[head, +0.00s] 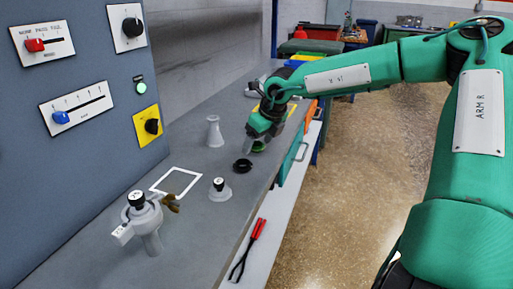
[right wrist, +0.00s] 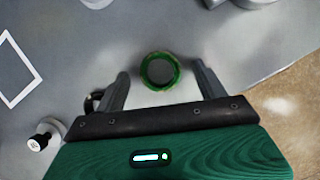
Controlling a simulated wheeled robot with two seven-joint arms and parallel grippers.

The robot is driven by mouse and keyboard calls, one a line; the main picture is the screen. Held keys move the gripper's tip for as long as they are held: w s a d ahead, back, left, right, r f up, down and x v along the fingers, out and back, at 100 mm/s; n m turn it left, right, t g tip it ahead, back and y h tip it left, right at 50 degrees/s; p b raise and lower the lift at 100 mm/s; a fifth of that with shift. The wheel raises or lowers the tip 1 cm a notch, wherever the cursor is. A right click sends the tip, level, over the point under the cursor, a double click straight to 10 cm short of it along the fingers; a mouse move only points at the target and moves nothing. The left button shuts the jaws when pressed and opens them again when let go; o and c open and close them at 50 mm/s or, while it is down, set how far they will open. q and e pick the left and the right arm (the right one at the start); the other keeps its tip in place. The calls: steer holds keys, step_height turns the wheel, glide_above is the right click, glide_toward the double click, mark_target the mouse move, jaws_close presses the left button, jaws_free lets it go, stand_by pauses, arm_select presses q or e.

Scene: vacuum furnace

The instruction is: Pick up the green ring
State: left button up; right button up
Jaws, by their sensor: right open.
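The green ring (right wrist: 159,70) lies on the grey bench and shows between the two fingers of my right gripper in the right wrist view. My right gripper (right wrist: 159,86) is open, with one finger on each side of the ring and a gap on both sides. In the head view the green ring (head: 259,147) is partly hidden under my right gripper (head: 256,138). I cannot tell the height of the fingers above the bench. My left gripper is not in view.
A black ring (head: 242,165) lies close to the gripper. A grey flask-like piece (head: 214,132), a black-knobbed piece (head: 219,190) and a valve fitting (head: 143,222) stand on the bench (head: 185,238). A control panel rises at left.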

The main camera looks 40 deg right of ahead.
steer(key=c, duration=1)
steer(key=shift+r, duration=0.2)
